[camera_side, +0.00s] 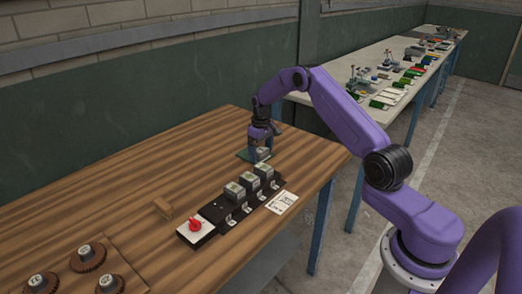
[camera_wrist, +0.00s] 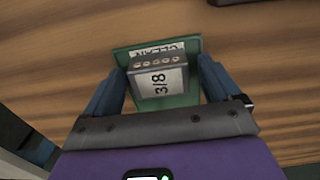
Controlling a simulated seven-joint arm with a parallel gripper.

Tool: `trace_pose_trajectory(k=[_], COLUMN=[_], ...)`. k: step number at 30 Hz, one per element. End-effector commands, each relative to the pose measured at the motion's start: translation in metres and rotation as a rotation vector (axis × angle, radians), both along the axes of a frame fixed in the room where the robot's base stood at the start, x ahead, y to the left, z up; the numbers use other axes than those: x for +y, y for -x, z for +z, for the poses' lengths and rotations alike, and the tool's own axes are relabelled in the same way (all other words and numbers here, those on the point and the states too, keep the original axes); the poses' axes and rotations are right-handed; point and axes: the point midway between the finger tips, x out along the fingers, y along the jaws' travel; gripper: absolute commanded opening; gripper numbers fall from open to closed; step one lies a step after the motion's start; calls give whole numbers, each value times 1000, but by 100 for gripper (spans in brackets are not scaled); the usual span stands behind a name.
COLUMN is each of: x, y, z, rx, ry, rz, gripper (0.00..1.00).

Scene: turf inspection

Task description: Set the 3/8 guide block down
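The 3/8 guide block (camera_wrist: 158,80) is a grey block with a white "3/8" label and a row of small holes along one edge. It appears to rest on a green mat (camera_wrist: 193,45) with a white label, partly covered, that seems to read "CLEAN". The block also shows in the side view (camera_side: 262,154) on the green mat (camera_side: 243,154). My gripper (camera_wrist: 160,66) is over the block with one finger on each side. Green shows between the block and the right finger, so the fingers look open around it. The side view shows my gripper (camera_side: 261,142) low over the mat.
A black rack (camera_side: 213,211) with several similar blocks and a red knob (camera_side: 195,224) stands in front. A white card (camera_side: 282,202) lies right of it. A small wooden piece (camera_side: 163,208) and round brown holders (camera_side: 88,257) are at left. The wooden table's back left is clear.

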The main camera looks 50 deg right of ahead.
Motion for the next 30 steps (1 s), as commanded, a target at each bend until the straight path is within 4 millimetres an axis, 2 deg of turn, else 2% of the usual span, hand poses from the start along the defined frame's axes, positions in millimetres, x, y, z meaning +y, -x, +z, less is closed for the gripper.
trace_pose_trajectory(k=[8,13,17,24,30], x=[0,0,0,0,0], y=[0,-1,-1,-1,-1], z=[0,12,33,81,110], rx=[0,-3,-5,-4,-2], ry=[0,1,2,2,1], rz=[0,0,0,0,0], gripper=[92,92,92,92,92])
